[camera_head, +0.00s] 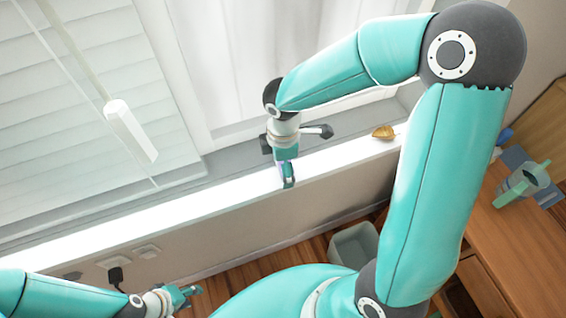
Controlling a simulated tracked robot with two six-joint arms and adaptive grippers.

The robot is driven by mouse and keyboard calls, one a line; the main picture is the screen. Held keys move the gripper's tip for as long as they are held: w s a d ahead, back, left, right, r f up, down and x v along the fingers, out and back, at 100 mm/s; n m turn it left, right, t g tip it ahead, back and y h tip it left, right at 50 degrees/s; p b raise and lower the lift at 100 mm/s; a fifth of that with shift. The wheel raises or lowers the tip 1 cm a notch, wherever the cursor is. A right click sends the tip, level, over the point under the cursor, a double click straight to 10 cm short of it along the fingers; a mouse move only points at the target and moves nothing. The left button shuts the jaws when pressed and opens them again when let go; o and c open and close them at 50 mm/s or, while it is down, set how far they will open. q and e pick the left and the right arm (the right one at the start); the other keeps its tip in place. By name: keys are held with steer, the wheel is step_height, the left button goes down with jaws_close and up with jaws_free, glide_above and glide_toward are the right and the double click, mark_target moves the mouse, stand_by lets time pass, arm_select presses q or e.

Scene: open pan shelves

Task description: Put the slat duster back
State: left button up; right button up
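I cannot clearly make out a slat duster. My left gripper (190,294) is low at the bottom left, in front of the wall under the sill. Its teal fingers appear spread, with nothing seen between them. My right gripper (288,180) points down over the bright window sill (222,192). Its fingers are seen nearly edge-on with a small pale lilac patch beside them, so I cannot tell whether it holds anything. A dark piece with a grey end sticks out to the right above those fingers. I cannot tell what it is.
White slatted blinds (60,110) cover the window at left, with a white block (130,130) hanging before them. A brownish-yellow object (383,132) lies on the sill. A grey bin (354,245) stands on the floor. A green can (523,183) stands on the wooden cabinet (515,245).

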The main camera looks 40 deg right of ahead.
steer(key=shift+f, duration=0.15)
steer(key=o, duration=0.7)
stand_by(0.3)
steer(key=shift+r+p, duration=3.2)
steer(key=shift+r, duration=0.85)
step_height(320, 180, up, 12)
steer(key=shift+f, duration=0.1)
